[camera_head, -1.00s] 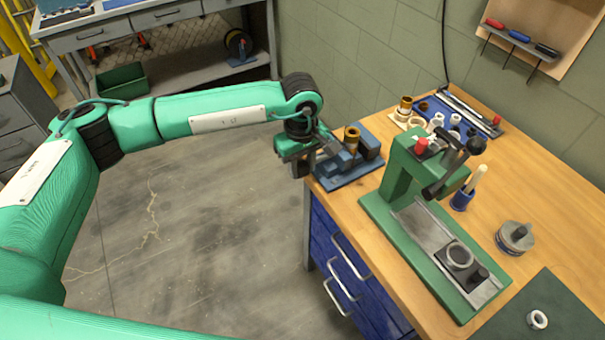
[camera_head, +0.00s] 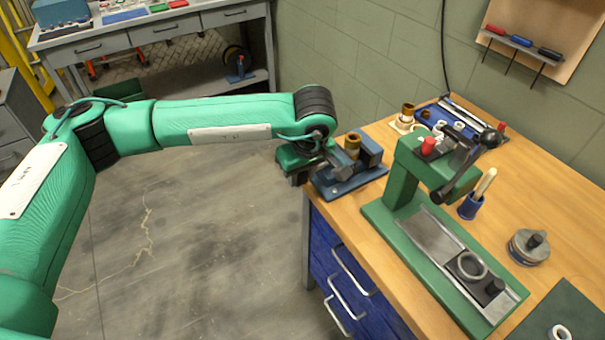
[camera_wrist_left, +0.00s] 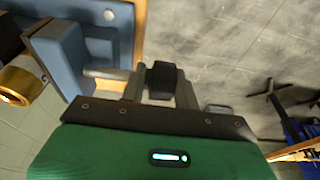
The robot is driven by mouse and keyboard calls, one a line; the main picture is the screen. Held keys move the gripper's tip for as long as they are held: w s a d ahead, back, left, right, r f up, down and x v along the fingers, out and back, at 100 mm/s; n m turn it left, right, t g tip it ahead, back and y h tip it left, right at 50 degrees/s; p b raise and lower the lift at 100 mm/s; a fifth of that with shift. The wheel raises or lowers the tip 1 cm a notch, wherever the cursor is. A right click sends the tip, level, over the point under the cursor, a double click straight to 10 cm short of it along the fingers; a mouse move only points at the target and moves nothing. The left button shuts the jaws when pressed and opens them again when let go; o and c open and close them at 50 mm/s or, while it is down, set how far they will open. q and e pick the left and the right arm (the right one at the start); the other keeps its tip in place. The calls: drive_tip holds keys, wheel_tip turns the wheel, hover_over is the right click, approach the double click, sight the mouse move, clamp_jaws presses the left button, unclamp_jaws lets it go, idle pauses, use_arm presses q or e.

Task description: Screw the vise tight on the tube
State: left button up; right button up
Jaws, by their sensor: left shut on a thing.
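The blue vise (camera_head: 368,157) stands at the near left corner of the wooden bench. The brass-coloured tube (camera_head: 352,146) stands upright in it; in the left wrist view the tube (camera_wrist_left: 20,80) shows at the left edge, beside the blue vise body (camera_wrist_left: 92,25). A grey screw (camera_wrist_left: 105,73) runs from the vise toward my left gripper (camera_wrist_left: 160,85). That gripper is shut on the dark screw handle (camera_wrist_left: 163,78), which sits between its fingers. In the head view my left gripper (camera_head: 322,168) is at the vise's left end, past the bench edge. How firmly the jaws press the tube cannot be told.
A green press (camera_head: 405,185) with a lever stands right of the vise. A blue tray (camera_head: 452,122) of parts lies behind. Open floor (camera_head: 200,240) lies left of the bench.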

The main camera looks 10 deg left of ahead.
use_arm(q)
drive_tip(key=shift+s+a+f, duration=0.15)
drive_tip(key=shift+f, duration=0.1)
drive_tip(key=o, duration=0.8)
drive_tip(key=shift+c, duration=0.2)
drive_tip(key=shift+o, duration=0.3)
drive_tip(key=shift+s+a+r, duration=0.1)
drive_tip(key=shift+a+r, duration=0.05)
drive_tip(key=shift+a, duration=0.1)
drive_tip(key=shift+d, duration=0.1)
drive_tip(key=shift+d+r, duration=0.1)
drive_tip(key=shift+r, duration=0.1)
drive_tip(key=shift+r, duration=0.3)
drive_tip(key=b+v, duration=0.1)
drive_tip(key=v, duration=1.2)
drive_tip(key=shift+b, duration=0.35)
use_arm(e)
drive_tip(key=w+r, duration=0.1)
drive_tip(key=w+a+r, duration=0.1)
drive_tip(key=w+r, duration=0.1)
drive_tip(key=w, duration=0.1)
drive_tip(key=shift+a+r, duration=0.25)
